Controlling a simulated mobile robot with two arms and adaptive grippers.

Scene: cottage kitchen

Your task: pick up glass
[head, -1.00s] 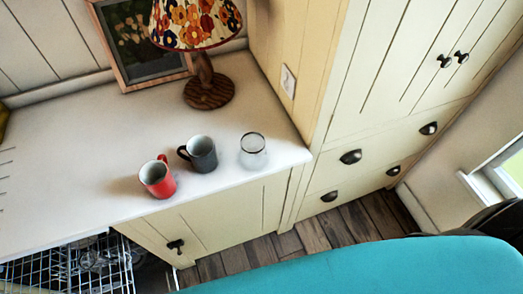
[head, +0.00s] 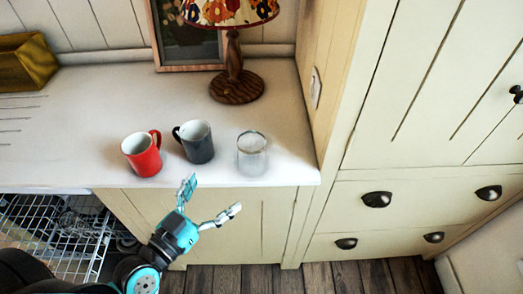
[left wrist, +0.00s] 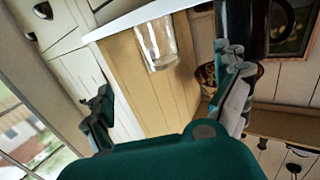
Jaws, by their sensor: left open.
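The clear glass (head: 252,155) stands upright on the white counter (head: 80,110), near its front right corner. It also shows in the left wrist view (left wrist: 156,44), beyond and between the fingers. My left gripper (head: 212,198) is open and empty. In the head view it appears in front of the counter edge, below and left of the glass, apart from it. In the left wrist view the fingers (left wrist: 166,92) are spread wide. My right gripper is in neither view.
A dark grey mug (head: 197,146) stands just left of the glass, and a red mug (head: 142,157) farther left. A lamp (head: 236,84) stands behind. A tall cabinet (head: 420,110) borders the counter on the right. An open wire rack (head: 65,225) is at lower left.

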